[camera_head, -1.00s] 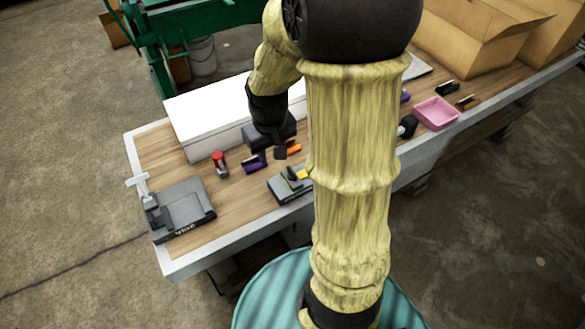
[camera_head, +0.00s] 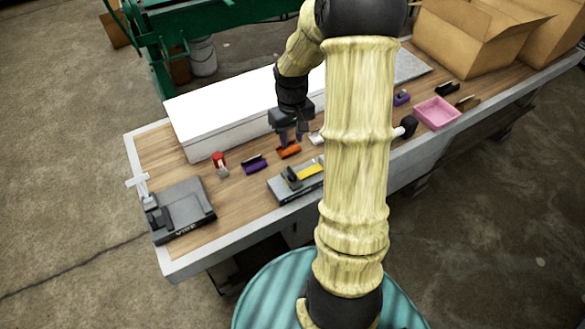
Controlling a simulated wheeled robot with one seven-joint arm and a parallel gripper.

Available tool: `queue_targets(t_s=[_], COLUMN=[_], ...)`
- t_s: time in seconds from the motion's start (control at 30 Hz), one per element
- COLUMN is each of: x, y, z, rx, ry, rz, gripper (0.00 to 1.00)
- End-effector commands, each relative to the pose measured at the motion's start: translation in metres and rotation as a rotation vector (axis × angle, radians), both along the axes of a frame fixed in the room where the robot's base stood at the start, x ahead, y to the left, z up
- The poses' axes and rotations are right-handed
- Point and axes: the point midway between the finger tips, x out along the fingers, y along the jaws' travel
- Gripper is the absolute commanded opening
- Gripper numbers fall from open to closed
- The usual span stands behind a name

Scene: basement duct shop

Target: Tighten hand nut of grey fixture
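A grey fixture (camera_head: 284,193) with a yellow bar and a dark part on top sits near the front edge of the bench; its right end is hidden by my arm. I cannot make out a hand nut on it. My gripper (camera_head: 292,140) points down just above an orange-handled thing (camera_head: 289,151), behind the fixture. Its two fingers look apart, with nothing seen between them. I cannot tell whether they touch the orange thing. A second grey device, a vise (camera_head: 183,209) with a pale T-shaped handle, stands at the bench's left end.
A long white box (camera_head: 215,115) lies along the back of the bench. A red-topped item (camera_head: 218,158) and a purple-and-black item (camera_head: 255,164) stand left of the gripper. A pink tray (camera_head: 437,113) and cardboard boxes (camera_head: 465,40) are at right. Bare wood (camera_head: 235,200) lies between vise and fixture.

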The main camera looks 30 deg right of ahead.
Motion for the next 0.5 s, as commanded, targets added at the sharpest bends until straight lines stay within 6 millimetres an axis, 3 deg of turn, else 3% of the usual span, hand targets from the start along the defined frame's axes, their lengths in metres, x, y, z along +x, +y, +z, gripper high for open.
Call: queue_targets(t_s=[0.5], x=[-0.001], y=[0.001], z=[-0.091], rx=[0.002], ry=[0.004], rz=[0.001], gripper=[0.33])
